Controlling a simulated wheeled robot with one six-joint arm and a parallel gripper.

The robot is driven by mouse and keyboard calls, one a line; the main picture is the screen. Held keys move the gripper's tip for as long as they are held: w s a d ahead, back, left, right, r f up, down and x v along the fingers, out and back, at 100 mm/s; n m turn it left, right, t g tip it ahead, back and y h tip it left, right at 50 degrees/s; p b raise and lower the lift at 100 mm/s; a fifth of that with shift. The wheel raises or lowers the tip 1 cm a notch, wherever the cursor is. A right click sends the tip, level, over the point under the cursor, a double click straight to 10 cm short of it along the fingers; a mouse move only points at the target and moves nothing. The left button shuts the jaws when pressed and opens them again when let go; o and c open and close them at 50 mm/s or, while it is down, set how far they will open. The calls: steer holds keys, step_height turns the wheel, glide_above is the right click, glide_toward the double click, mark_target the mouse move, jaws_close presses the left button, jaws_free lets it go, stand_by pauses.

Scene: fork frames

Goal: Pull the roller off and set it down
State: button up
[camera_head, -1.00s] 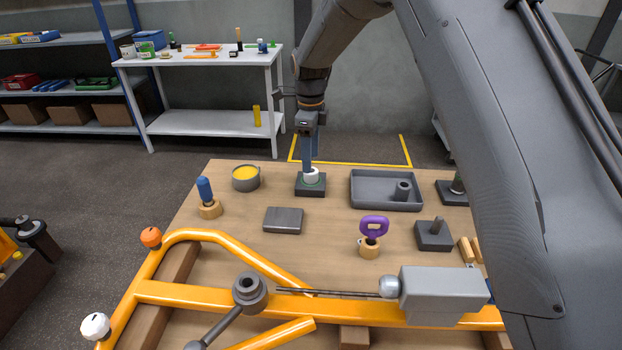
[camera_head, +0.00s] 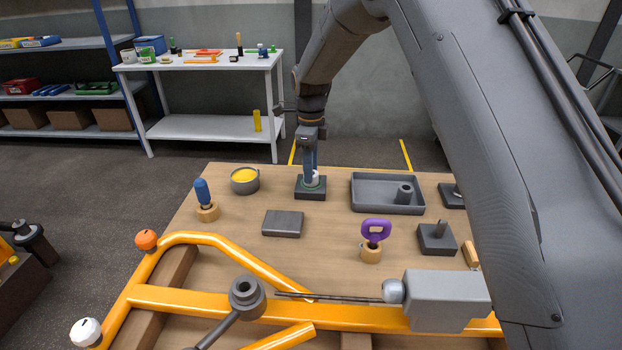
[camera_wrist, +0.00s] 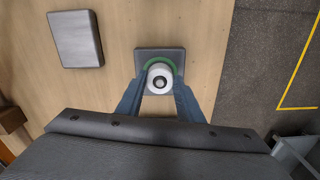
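The roller (camera_head: 316,177) is a small white cylinder on a dark square base (camera_head: 311,194) at the back middle of the wooden table. In the wrist view the roller (camera_wrist: 160,78) shows from above, with a dark centre and a green ring around its foot. The base (camera_wrist: 172,52) lies flat beneath it. My gripper (camera_head: 311,180) points straight down over it. In the wrist view the blue fingers of my gripper (camera_wrist: 161,84) stand on either side of the roller, very close to it. Whether they press on it I cannot tell. The roller is upright on its base.
A grey tray (camera_head: 361,205) with a ring-shaped part stands to the right. A yellow-filled pot (camera_head: 244,180) is to the left, and a flat grey block (camera_head: 283,223) is in front. A purple-handled tool (camera_head: 376,229) and an orange frame (camera_head: 190,298) are nearer. Bare tabletop lies between them.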

jaws_close()
steer(key=shift+r, duration=0.2)
steer(key=shift+r+p, duration=0.3)
steer(key=shift+r, duration=0.05)
steer(key=shift+r+p, duration=1.25)
steer(key=shift+r, duration=1.15)
steer(key=shift+r+p, duration=1)
steer(key=shift+r, duration=0.9)
